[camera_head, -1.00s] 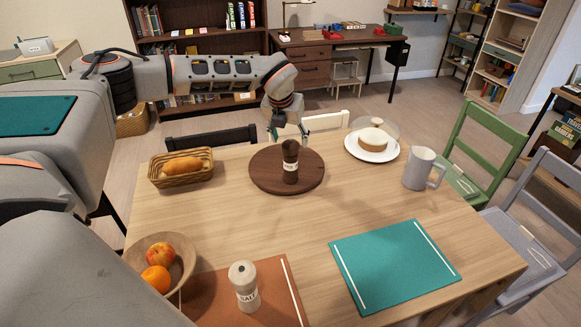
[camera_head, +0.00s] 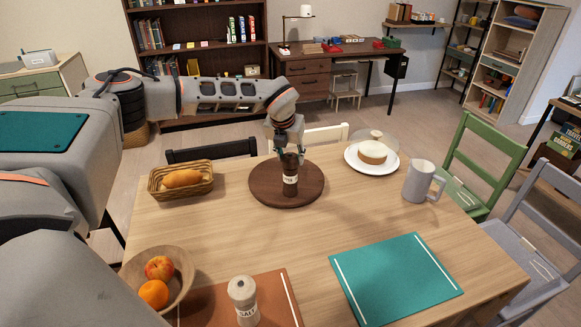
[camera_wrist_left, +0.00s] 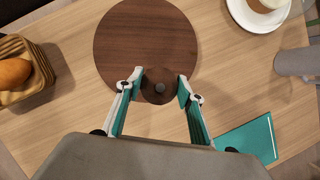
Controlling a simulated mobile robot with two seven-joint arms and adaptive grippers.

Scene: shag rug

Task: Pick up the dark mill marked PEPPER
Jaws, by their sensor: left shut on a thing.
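The dark brown pepper mill (camera_head: 290,184) with a pale label stands upright on the round dark wooden board (camera_head: 262,190) near the table's far side. My left gripper (camera_head: 289,157) comes down from behind and is shut on the mill's upper part. In the left wrist view, the mill (camera_wrist_left: 160,84) shows from above between the two fingertips (camera_wrist_left: 158,92), over the edge of the round board (camera_wrist_left: 145,35). The mill's top is partly hidden by the gripper in the head view. My right gripper is not in view.
A bread basket (camera_head: 179,193) is left of the board. A cake plate (camera_head: 372,168) and grey mug (camera_head: 419,183) are to the right. Nearer are a fruit bowl (camera_head: 184,283), a pale salt mill (camera_head: 243,299) and a teal mat (camera_head: 397,278). The table's middle is clear.

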